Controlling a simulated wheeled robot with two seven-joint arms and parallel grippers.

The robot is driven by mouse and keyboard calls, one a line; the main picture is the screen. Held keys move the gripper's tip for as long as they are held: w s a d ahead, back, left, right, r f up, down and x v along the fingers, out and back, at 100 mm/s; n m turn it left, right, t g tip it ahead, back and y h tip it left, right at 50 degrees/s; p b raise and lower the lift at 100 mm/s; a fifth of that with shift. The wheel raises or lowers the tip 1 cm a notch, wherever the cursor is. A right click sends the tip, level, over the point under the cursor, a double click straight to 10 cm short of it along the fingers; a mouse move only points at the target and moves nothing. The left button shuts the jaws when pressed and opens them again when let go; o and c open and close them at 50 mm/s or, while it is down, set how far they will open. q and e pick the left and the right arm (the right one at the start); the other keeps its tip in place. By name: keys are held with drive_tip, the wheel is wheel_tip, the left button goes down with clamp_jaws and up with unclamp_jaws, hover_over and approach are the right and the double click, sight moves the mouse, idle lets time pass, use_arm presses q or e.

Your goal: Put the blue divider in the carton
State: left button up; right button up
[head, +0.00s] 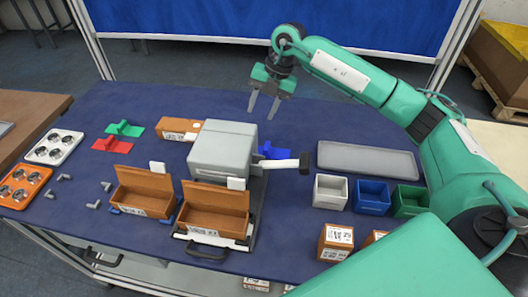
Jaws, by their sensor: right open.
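The blue divider (274,151) lies on the table just right of the grey box-shaped machine (224,148). Its lower part is hidden behind a white handle with a dark end (282,164). Two open brown cartons stand front left of the machine: one on the left (146,193) and one nearer the front (213,210). Their flaps stand up at the back. My right gripper (264,107) is open and empty, pointing down above the table, beyond the blue divider and apart from it. My left gripper is not in view.
A green divider (125,128) and a red divider (112,145) lie at the left. A closed carton (179,129) sits behind the machine. White (331,191), blue (372,197) and green bins (410,201) stand at the right, before a grey tray (367,159).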

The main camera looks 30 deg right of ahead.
drive_tip(key=d+f+h, duration=0.1)
drive_tip(key=d+h, duration=0.1)
drive_tip(key=d, duration=0.2)
drive_tip(key=p, duration=0.2)
hover_over(267, 146)
drive_tip(key=d, duration=0.1)
drive_tip(key=shift+m, duration=0.4)
drive_tip(key=f, duration=0.8)
drive_tip(key=shift+s+f, duration=0.1)
drive_tip(key=shift+s, duration=0.1)
drive_tip(key=shift+w+a+f+p, duration=0.15)
drive_tip(key=shift+f+p, duration=0.25)
drive_tip(key=shift+f, duration=0.95)
drive_tip(key=shift+w+a+f+p, duration=0.15)
drive_tip(key=shift+f+p, duration=0.25)
drive_tip(key=shift+f, duration=0.9)
clamp_jaws()
